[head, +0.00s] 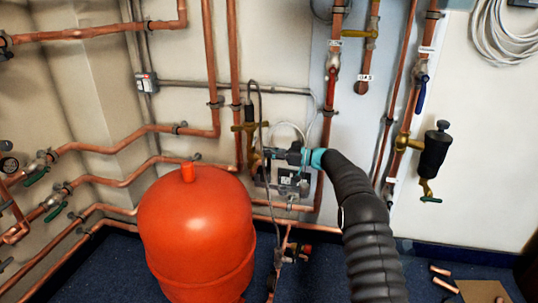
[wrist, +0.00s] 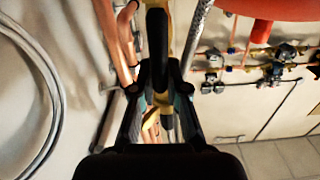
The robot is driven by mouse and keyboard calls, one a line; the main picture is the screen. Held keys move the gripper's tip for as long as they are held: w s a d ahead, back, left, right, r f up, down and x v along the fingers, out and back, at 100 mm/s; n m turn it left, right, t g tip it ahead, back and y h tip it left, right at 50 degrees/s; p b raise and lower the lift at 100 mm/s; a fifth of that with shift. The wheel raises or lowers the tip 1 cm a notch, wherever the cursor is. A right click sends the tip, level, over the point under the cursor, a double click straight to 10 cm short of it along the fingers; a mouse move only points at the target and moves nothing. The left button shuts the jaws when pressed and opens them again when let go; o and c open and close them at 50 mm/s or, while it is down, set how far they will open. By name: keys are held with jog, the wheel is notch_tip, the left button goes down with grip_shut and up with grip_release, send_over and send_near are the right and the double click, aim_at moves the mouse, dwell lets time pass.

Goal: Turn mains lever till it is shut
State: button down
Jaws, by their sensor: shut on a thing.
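My gripper (head: 268,153) is at the brass valve body (head: 253,157) on the back wall, right of the red vessel. In the wrist view, its two dark fingers (wrist: 160,72) are shut on a dark handle (wrist: 157,35) that runs up between them. I take this handle to be the mains lever; no label on it can be read. Brass (wrist: 161,101) shows just below the handle. In the head view my gripper and wrist hide most of the lever, so its exact angle cannot be told.
The red vessel (head: 196,235) stands close on the left. Copper pipes (head: 235,60) run around the valve. A red lever (head: 331,85) and a blue lever (head: 421,93) are at upper right. A black filter with brass fittings (head: 434,155) is at far right.

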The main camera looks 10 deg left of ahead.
jog(key=f+m, duration=0.1)
jog(key=m, duration=0.5)
jog(key=w+m, duration=0.1)
jog(key=m, duration=0.5)
jog(key=w+f+m, duration=0.1)
jog(key=m, duration=0.4)
jog(key=shift+w+f+m, duration=0.25)
jog(key=shift+f+m, duration=0.05)
jog(key=shift+m, duration=0.1)
jog(key=shift+f, duration=0.1)
jog(key=c, duration=1.2)
grip_release()
jog(key=shift+d, duration=0.1)
